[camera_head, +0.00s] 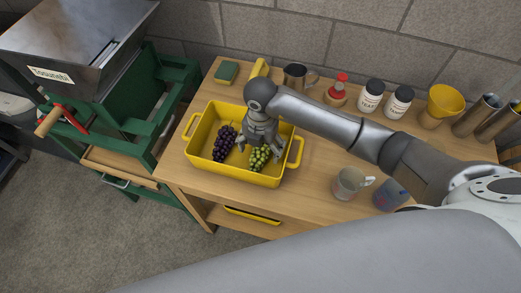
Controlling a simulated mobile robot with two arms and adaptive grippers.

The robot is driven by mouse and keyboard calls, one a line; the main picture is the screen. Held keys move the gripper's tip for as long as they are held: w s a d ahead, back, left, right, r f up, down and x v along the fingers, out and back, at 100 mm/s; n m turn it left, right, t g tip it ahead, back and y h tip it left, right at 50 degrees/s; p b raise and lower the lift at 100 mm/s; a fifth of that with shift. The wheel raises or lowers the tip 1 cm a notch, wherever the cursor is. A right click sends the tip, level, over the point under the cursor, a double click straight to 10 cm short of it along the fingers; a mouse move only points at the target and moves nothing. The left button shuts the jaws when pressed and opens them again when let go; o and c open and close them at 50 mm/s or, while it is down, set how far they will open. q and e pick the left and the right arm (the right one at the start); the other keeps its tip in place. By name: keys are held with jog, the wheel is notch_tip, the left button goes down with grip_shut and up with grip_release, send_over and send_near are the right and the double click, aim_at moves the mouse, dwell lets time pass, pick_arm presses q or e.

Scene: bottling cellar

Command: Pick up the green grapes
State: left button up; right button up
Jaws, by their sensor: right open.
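The green grapes (259,158) lie in the yellow tray (238,174) on the wooden table, in its right half. A bunch of dark purple grapes (224,143) lies to their left in the same tray. My right gripper (262,152) points down into the tray over the green grapes, its fingers apart close around the bunch. It is open; whether a finger touches the grapes I cannot tell. The gripper hides part of the bunch's far side. My left gripper is not in view.
A grey mug (348,183) and a blue container (390,195) stand right of the tray. A green machine (150,110) stands left.

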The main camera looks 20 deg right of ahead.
jog(key=c, duration=0.9)
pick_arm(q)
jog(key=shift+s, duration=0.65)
pick_arm(e)
jog(key=shift+o, duration=0.2)
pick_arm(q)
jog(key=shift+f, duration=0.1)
pick_arm(e)
jog(key=shift+r, duration=0.15)
